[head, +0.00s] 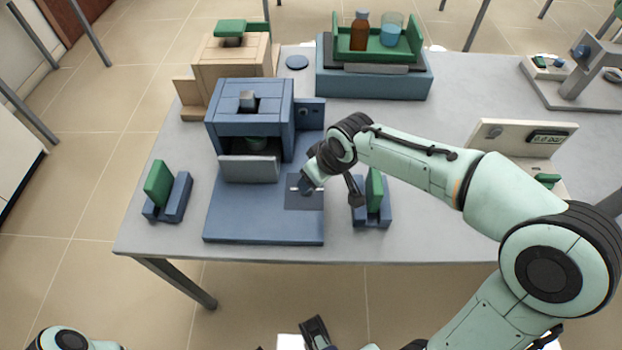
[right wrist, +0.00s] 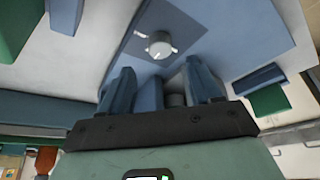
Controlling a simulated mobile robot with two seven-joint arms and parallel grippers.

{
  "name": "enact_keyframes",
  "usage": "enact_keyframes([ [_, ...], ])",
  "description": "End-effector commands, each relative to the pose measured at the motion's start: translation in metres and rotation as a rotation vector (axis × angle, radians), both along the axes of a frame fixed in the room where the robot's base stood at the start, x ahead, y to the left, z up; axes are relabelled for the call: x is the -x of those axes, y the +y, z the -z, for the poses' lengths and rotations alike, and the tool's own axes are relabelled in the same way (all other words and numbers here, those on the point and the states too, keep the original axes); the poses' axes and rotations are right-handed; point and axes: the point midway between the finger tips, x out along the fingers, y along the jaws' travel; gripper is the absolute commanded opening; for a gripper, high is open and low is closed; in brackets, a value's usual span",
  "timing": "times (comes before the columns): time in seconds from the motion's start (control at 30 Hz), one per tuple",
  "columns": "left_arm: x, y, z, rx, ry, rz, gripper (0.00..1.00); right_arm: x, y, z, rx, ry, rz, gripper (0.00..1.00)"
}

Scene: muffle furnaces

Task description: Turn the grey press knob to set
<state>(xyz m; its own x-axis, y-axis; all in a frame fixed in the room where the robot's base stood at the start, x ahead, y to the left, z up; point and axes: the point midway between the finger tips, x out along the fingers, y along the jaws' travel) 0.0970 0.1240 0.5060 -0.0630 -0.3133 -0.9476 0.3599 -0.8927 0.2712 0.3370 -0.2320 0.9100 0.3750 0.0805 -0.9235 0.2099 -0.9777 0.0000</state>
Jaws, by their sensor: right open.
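The grey press knob (right wrist: 160,45) is a short round knob with white marks at its sides, set on a dark square panel (right wrist: 178,22) on the blue base plate. In the head view that panel (head: 298,204) lies at the right of the base plate (head: 240,220), and my gripper hides the knob. My right gripper (head: 309,188) is over the panel. In the right wrist view its two blue fingers (right wrist: 162,75) are apart, with the knob beyond their tips and nothing held between them.
The blue press (head: 250,125) stands behind the base plate. Green pieces in blue holders stand left (head: 158,185) and right (head: 374,190) of it. A wooden press (head: 235,65), a green tray (head: 385,52) and a cream panel with display (head: 515,145) stand around.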

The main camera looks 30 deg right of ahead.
Motion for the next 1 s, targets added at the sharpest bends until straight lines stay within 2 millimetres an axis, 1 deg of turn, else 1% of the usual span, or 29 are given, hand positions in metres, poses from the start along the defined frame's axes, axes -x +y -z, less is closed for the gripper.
enact_keyframes([
  [0.03, 0.001, 0.000, -0.003, 0.000, 0.002, 0.000, 0.43, 0.004, -0.001, -0.014, 0.001, -0.006, 0.000, 0.63],
  [0.1, 0.001, 0.000, -0.005, 0.001, 0.006, 0.001, 0.43, 0.010, -0.002, -0.028, 0.001, -0.005, -0.001, 0.63],
  [0.2, 0.002, 0.000, -0.007, 0.002, 0.010, 0.002, 0.43, 0.017, -0.003, -0.043, 0.000, -0.003, -0.001, 0.63],
  [0.33, 0.003, 0.000, -0.009, 0.002, 0.013, 0.002, 0.43, 0.022, -0.005, -0.057, 0.000, -0.002, -0.001, 0.63],
  [0.5, 0.004, 0.000, -0.009, 0.003, 0.016, 0.003, 0.43, 0.025, -0.005, -0.063, 0.001, 0.000, -0.002, 0.63],
  [1.0, 0.004, 0.000, -0.009, 0.003, 0.016, 0.003, 0.43, 0.025, -0.005, -0.062, 0.000, 0.000, -0.001, 0.63],
])
